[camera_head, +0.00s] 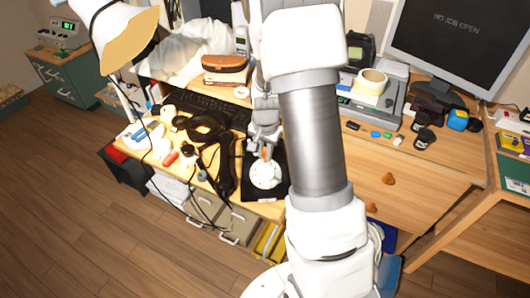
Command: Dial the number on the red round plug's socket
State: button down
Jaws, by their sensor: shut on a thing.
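My gripper (265,146) hangs over the cluttered desk. It is shut on a small orange-red thing (265,154), which is too small to identify. Directly below is a white round object (264,175) on a black mat (251,193). I cannot tell whether the held thing touches the white object. A red piece (171,159) lies on the left part of the desk and may be a plug; its shape is unclear. Black coiled cords and dark curved shapes (225,172) lie left of the mat. No socket number can be read.
A black keyboard (204,106) and a brown case (225,64) lie behind. A tape roll (371,81) sits on a grey machine right of my arm. A monitor (462,38) stands at the back right. The wooden desktop (440,160) at the right front is mostly clear.

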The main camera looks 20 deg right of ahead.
jog(key=shift+s+d, duration=0.3)
jog(key=shift+d, duration=0.25)
jog(key=shift+s, duration=0.1)
jog(key=shift+s+d+f+b, duration=0.15)
jog(key=shift+s+d+b, duration=0.2)
jog(key=shift+d+b, duration=0.05)
dwell(0.4)
jog(key=shift+s+d+f+b, duration=0.2)
jog(key=shift+s+b, duration=0.1)
jog(key=shift+s, duration=0.3)
